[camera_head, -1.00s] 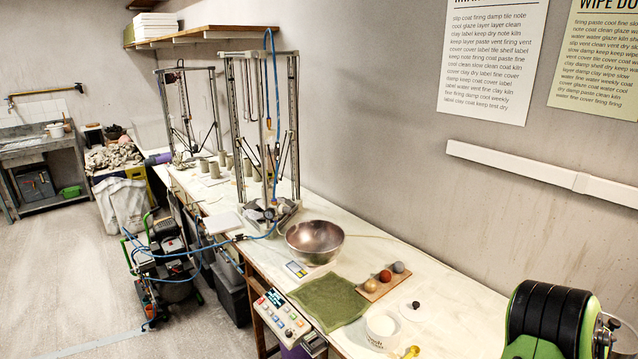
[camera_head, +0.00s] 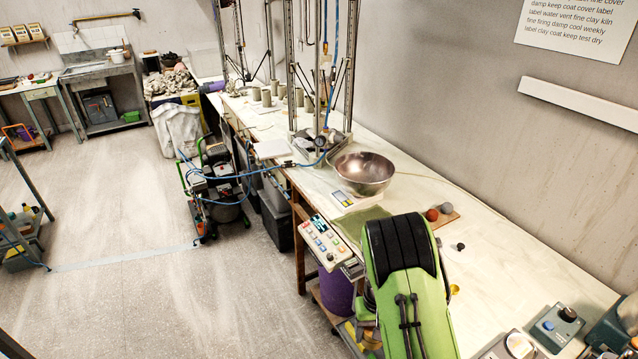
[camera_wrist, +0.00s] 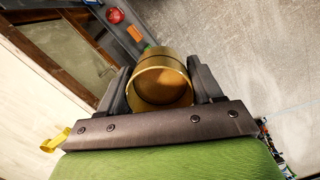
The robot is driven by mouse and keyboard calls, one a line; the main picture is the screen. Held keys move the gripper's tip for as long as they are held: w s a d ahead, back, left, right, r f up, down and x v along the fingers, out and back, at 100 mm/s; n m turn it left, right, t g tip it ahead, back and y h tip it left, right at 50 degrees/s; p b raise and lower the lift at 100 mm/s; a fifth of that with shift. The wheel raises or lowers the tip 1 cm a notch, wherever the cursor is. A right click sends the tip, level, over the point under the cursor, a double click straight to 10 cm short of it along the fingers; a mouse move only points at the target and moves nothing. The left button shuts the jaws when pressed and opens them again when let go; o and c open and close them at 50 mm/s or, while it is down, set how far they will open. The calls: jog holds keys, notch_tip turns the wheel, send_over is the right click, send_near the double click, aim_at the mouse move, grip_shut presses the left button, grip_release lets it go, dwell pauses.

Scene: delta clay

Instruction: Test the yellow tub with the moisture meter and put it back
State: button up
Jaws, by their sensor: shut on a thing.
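In the wrist view my gripper (camera_wrist: 160,88) is shut on a round yellow tub (camera_wrist: 160,64). The tub sits between the two dark fingers with its round, brownish open end facing the camera. In the head view my green and black arm reaches over the table's front edge; the tub and fingertips cannot be made out there. A small yellow and white device (camera_head: 342,198), possibly the moisture meter, lies on the table in front of the steel bowl.
The steel bowl (camera_head: 363,173), a partly covered green cloth (camera_head: 358,220) and a board with balls (camera_head: 444,216) stand on the long table (camera_head: 500,240). A button panel (camera_head: 325,241) juts from its front edge. The floor (camera_head: 140,250) to the left is open.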

jog(key=shift+d, duration=0.2)
jog(key=d+r+n+p, duration=0.1)
jog(key=d+r+n, duration=0.1)
jog(key=d, duration=0.4)
jog(key=d+r+n+p, duration=0.1)
jog(key=d+r+n, duration=0.1)
jog(key=d, duration=0.4)
jog(key=d+r+n+h+p, duration=0.1)
jog(key=d+r+n+p, duration=0.1)
jog(key=d+n, duration=0.2)
jog(key=shift+w+d, duration=0.2)
jog(key=shift+d, duration=1.3)
jog(key=s+d+r+n+p, duration=0.1)
jog(key=s+d+r+n, duration=0.15)
jog(key=d, duration=0.25)
jog(key=s+d+r+n+t+p, duration=0.1)
jog(key=s+d+r+n, duration=0.15)
jog(key=d, duration=0.35)
jog(key=s+d+r+n+p, duration=0.1)
jog(key=s+d+n, duration=0.2)
jog(key=d+n, duration=0.15)
jog(key=shift+m, duration=0.35)
jog(key=shift+w+d+f+b, duration=0.1)
jog(key=shift+f+b, duration=1.1)
jog(key=shift+f, duration=0.55)
jog(key=shift+w+d+f+b, duration=0.1)
jog(key=shift+f+b, duration=1.05)
jog(key=shift+f, duration=0.55)
jog(key=shift+f+b, duration=0.45)
jog(key=shift+f, duration=0.1)
